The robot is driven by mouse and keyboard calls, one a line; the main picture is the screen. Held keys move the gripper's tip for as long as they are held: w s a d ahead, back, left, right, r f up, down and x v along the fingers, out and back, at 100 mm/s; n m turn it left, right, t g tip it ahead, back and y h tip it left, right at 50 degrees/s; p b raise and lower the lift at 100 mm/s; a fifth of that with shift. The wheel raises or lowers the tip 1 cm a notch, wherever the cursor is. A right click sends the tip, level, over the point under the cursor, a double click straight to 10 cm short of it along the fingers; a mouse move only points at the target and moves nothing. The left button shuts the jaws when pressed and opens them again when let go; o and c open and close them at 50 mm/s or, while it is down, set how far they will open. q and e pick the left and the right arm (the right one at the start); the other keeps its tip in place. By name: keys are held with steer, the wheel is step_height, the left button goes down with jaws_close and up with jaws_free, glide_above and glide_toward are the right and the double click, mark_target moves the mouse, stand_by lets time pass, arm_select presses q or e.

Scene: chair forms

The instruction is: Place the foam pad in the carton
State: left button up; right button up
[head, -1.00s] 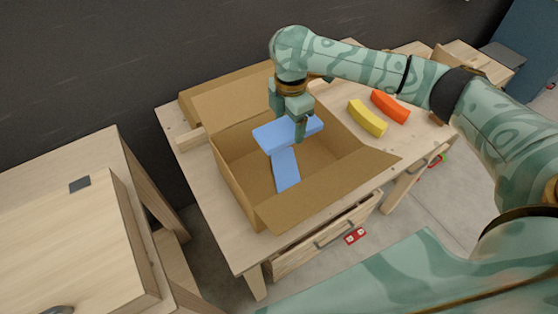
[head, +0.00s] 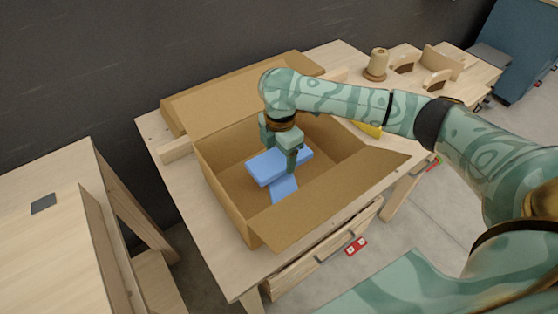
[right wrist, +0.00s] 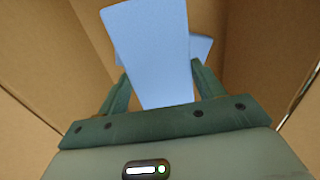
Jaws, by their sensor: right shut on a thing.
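My right gripper (head: 281,158) is shut on a blue foam pad (head: 262,170) and holds it inside the open carton (head: 222,205). In the right wrist view the pad (right wrist: 152,45) sits between the two fingers of the gripper (right wrist: 160,84). A second blue piece (head: 284,190) is in the carton, partly hidden below the held pad. Its edge also shows behind the pad in the right wrist view (right wrist: 202,46). I cannot tell whether the two touch. My left gripper is not in view.
The carton's flaps are spread open on a wooden table (head: 180,190). A yellow block (head: 369,129) is partly hidden behind my right arm. A spool-like object (head: 376,64) and curved wooden pieces (head: 404,58) are at the back right. A drawer (head: 318,255) stands open at the front.

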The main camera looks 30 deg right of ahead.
steer(key=shift+f, duration=0.95)
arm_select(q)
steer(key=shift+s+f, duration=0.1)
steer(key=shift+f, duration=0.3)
arm_select(e)
steer(key=shift+r, duration=0.1)
steer(key=shift+f, duration=0.55)
steer(key=o, duration=0.9)
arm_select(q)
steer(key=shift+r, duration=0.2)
arm_select(e)
steer(key=shift+o, duration=0.2)
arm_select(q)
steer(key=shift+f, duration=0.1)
arm_select(e)
steer(key=shift+r, duration=0.1)
